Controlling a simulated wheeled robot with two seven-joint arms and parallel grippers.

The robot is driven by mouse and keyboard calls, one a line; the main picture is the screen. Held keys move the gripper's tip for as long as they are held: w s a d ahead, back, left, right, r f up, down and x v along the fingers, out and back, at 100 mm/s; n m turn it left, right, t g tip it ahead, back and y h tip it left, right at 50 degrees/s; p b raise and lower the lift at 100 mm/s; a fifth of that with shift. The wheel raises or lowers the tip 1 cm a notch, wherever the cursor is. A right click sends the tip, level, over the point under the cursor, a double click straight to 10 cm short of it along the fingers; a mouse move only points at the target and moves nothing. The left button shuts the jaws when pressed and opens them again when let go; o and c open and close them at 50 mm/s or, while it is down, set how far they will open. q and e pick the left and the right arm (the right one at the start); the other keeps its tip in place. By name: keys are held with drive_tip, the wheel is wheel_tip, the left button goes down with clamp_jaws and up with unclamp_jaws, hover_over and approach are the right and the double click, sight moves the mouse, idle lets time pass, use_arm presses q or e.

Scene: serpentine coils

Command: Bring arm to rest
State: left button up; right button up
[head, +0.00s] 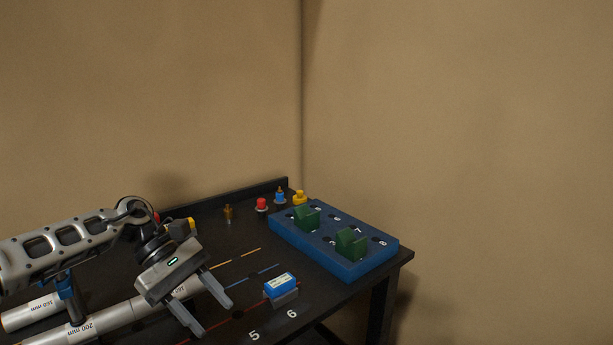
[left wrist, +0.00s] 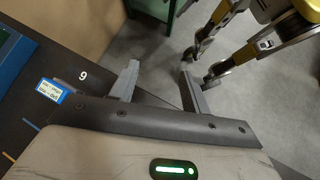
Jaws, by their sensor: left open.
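My left gripper (head: 208,311) reaches in from the left over the dark table (head: 235,262) in the head view. Its two grey fingers are spread apart with nothing between them. In the left wrist view the same open fingers (left wrist: 158,84) hang over the table's edge, with grey floor below them. My right gripper is not in the head view. In the left wrist view a yellow and grey arm of mine (left wrist: 212,45) shows at the upper right; whether its jaws are open is unclear.
A blue block (head: 345,262) with green pieces (head: 351,242) stands at the table's right. A small blue-and-white box (head: 280,287) sits near the front edge. Red (head: 261,204), blue (head: 280,194) and yellow (head: 300,197) knobs line the back. Labelled pipes (head: 100,325) lie under my left arm.

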use_arm(q)
drive_tip(key=s+d+f+n+t+h, duration=0.25)
drive_tip(key=d+n+h, duration=0.35)
drive_tip(key=d+n, duration=0.35)
drive_tip(key=s+d+f+n+t+h, duration=0.1)
drive_tip(key=s+d+n+t+h, duration=0.3)
drive_tip(key=d+n, duration=0.55)
drive_tip(key=a+f+n+t+y, duration=0.35)
drive_tip(key=f+n+t, duration=0.2)
drive_tip(key=n, duration=0.75)
drive_tip(key=a+f+n+t+y, duration=0.4)
drive_tip(key=n+t, duration=0.3)
drive_tip(key=n, duration=0.5)
drive_tip(key=s+a+f+n+g+y, duration=0.5)
drive_tip(key=s+a+f+n+y, duration=0.3)
drive_tip(key=s+f+n, duration=0.5)
drive_tip(key=shift+s+a+n, duration=0.55)
drive_tip(key=shift+a+n, duration=0.15)
drive_tip(key=shift+a, duration=0.4)
drive_tip(key=shift+f+y, duration=0.1)
drive_tip(key=shift+y, duration=0.15)
